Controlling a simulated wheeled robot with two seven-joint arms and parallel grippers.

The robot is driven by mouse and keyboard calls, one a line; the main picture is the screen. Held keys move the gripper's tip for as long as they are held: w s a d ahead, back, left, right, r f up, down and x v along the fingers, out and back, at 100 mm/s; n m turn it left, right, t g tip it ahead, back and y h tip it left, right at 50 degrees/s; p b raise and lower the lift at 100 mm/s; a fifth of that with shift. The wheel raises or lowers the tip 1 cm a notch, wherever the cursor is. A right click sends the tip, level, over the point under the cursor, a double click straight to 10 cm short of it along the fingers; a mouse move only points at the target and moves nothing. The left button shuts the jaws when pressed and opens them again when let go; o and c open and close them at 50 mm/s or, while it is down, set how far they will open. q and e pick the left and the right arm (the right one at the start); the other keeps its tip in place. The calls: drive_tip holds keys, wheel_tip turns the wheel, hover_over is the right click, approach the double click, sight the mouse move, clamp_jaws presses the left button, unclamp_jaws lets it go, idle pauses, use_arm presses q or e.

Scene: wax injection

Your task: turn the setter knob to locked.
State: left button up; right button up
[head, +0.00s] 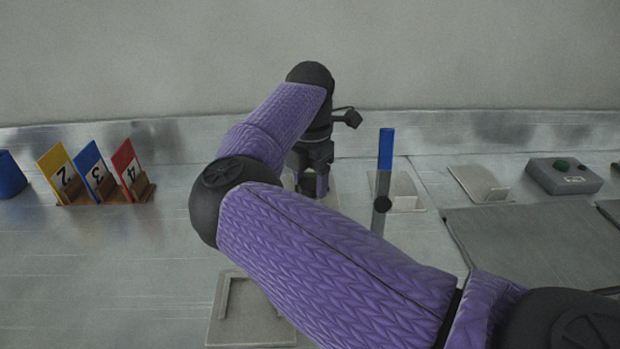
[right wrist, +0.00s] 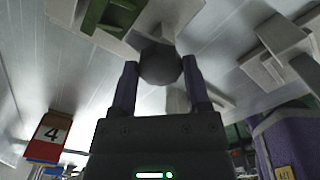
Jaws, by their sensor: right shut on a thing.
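The setter knob (right wrist: 160,65) is a dark grey, faceted round piece in the right wrist view. My right gripper (right wrist: 161,72) has one purple finger on each side of it and is shut on it. In the head view my right gripper (head: 312,184) points down behind my bent purple arm, at the back of the bench. The knob is hidden there by the gripper and arm. I cannot read any locked or unlocked mark. My left gripper is in neither view.
Number cards in wooden stands (head: 105,190) and a blue cup (head: 10,175) are at left. A blue-topped upright lever (head: 386,150) stands just right of my gripper. A button box (head: 563,176) is at far right. A square grey fixture (head: 222,328) lies in front.

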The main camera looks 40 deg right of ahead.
sight(310, 183)
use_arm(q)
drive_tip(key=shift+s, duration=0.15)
use_arm(e)
drive_tip(key=o, duration=1.3)
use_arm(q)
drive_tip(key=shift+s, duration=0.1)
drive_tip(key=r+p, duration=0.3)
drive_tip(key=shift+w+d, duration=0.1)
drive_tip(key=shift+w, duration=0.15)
use_arm(e)
wheel_tip(310, 183, up, 10)
drive_tip(key=shift+f, duration=0.1)
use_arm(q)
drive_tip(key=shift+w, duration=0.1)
